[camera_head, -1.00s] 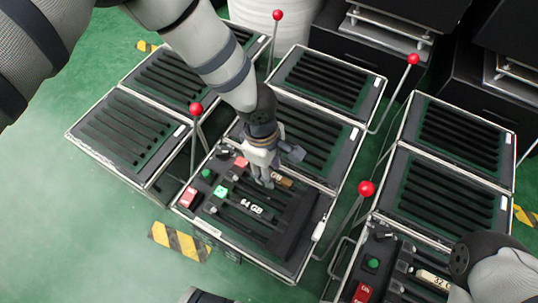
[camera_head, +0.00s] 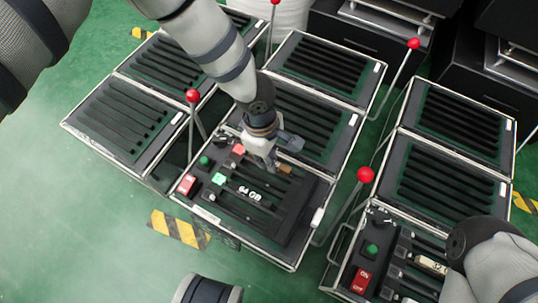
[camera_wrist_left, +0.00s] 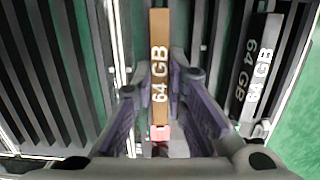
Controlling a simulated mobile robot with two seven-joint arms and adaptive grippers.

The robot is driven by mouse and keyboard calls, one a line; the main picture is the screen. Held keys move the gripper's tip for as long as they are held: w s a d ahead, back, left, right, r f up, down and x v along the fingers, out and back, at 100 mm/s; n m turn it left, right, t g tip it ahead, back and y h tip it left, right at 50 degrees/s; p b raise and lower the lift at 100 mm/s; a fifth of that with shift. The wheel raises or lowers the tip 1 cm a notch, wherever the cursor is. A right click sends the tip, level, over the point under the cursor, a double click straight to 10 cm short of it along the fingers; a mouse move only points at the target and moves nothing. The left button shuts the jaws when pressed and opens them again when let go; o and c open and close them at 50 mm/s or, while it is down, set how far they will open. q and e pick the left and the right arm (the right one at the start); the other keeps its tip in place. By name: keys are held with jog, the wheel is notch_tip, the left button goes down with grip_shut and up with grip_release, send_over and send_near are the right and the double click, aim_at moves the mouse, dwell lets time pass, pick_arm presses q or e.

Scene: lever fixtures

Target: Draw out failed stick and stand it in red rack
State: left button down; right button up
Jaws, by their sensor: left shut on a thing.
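My left gripper (camera_head: 268,160) is over the open front box in the middle. In the left wrist view its two fingers (camera_wrist_left: 162,88) are shut on a tan-brown stick marked 64 GB (camera_wrist_left: 160,35). A bit of the stick shows beside the fingers in the head view (camera_head: 285,168). A small red light (camera_head: 238,150) is in line with the stick's end, and it also shows in the wrist view (camera_wrist_left: 159,132). I cannot tell whether the stick is still seated in its slot. I cannot make out a red rack. My right arm is at lower right, its gripper out of view.
A dark 64 GB stick (camera_head: 250,193) with a green light (camera_head: 219,178) lies alongside in the same box. A red switch (camera_head: 187,185) is at its front left. Red-knobbed levers (camera_head: 365,174) (camera_head: 193,96) stand beside the boxes. Green floor is clear at left.

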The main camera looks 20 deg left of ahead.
pick_arm(q)
jog(key=shift+r+p, duration=0.5)
jog(key=shift+r, duration=0.2)
dwell(0.5)
jog(key=shift+r+p, duration=0.9)
jog(key=shift+r, duration=0.65)
